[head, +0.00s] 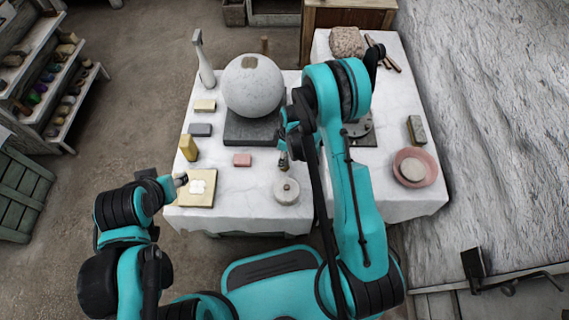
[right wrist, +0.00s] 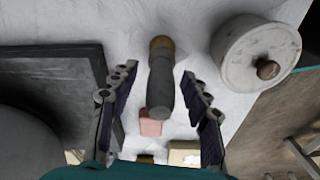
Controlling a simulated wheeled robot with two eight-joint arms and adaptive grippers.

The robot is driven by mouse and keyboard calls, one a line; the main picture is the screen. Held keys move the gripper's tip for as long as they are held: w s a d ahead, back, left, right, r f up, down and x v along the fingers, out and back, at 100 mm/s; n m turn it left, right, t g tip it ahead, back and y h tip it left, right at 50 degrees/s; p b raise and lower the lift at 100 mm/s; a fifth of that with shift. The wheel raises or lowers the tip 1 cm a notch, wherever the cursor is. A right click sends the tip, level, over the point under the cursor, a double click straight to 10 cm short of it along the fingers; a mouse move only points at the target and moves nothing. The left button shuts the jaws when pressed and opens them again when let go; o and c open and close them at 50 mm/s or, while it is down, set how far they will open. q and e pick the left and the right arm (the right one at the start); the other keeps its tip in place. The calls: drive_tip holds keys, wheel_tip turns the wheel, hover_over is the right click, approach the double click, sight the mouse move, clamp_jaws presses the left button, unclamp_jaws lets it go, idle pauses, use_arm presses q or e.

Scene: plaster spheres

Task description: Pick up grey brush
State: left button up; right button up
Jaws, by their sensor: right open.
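The grey brush (right wrist: 161,80) shows in the right wrist view as a dark grey cylinder with a brownish end, between the two fingers of my right gripper (right wrist: 160,112). The fingers stand apart on either side of it, with gaps visible. In the head view the brush (head: 283,164) is a small dark upright shape just below my right gripper (head: 288,143), partly hidden by it. My left gripper (head: 180,180) is at the left front table edge, beside a cream board; its fingers are too small to judge.
A lidded white pot (head: 286,191) stands close to the brush. A large plaster sphere (head: 253,86) rests on a dark slab (head: 252,131) behind it. A pink block (head: 242,160) and a yellow bottle (head: 188,148) are to the left. A pink bowl (head: 432,163) sits right.

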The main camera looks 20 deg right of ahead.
clamp_jaws()
drive_tip(key=shift+r, duration=0.15)
drive_tip(key=shift+r+p, duration=0.25)
drive_tip(key=shift+p, duration=0.05)
wheel_tip(320, 180, up, 4)
drive_tip(key=shift+f+p, duration=0.1)
drive_tip(key=shift+p, duration=0.9)
drive_tip(key=s+d+r+p, duration=0.2)
drive_tip(key=s+d+r, duration=0.4)
drive_tip(key=s, duration=0.4)
drive_tip(key=shift+r+p, duration=0.25)
drive_tip(key=shift+p, duration=0.15)
